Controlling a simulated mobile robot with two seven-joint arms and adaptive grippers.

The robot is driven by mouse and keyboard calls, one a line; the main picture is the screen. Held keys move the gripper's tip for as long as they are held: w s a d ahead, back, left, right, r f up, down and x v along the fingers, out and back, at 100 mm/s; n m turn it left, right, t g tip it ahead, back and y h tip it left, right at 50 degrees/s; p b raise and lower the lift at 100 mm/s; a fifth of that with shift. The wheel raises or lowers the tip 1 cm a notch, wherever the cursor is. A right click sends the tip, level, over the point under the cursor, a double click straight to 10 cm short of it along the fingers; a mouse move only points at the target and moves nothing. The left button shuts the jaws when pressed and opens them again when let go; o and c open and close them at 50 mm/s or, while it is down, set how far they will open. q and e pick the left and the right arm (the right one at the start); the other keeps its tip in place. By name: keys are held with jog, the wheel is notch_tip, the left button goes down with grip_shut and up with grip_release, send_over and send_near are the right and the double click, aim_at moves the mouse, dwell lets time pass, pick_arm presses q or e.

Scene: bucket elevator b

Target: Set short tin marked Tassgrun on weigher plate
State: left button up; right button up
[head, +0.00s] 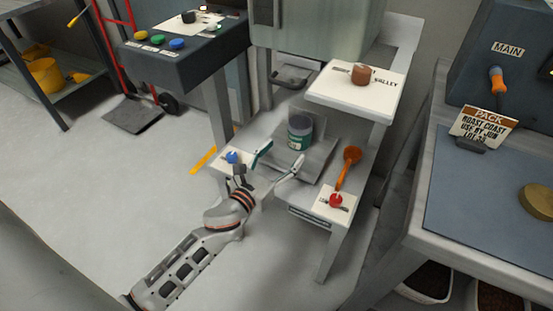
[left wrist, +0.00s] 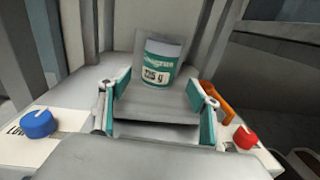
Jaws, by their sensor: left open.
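A short grey tin with a green and white label (head: 300,132) stands upright on the grey weigher plate (head: 317,160) of the low bench. My left gripper (head: 274,160) is open in front of the tin. Its two green-padded fingers are spread wide, and they also show in the left wrist view (left wrist: 158,100) with the tin beyond them, not touching it. My right gripper is not in view.
A blue knob (head: 232,157) and a red knob (head: 336,200) flank the plate. An orange scoop-like handle (head: 349,165) stands at its right. A white shelf (head: 357,93) with a brown knob overhangs at the back right. Open floor lies to the left.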

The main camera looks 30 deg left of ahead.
pick_arm(q)
jog(key=shift+s+a, duration=0.15)
jog(key=shift+s, duration=1.1)
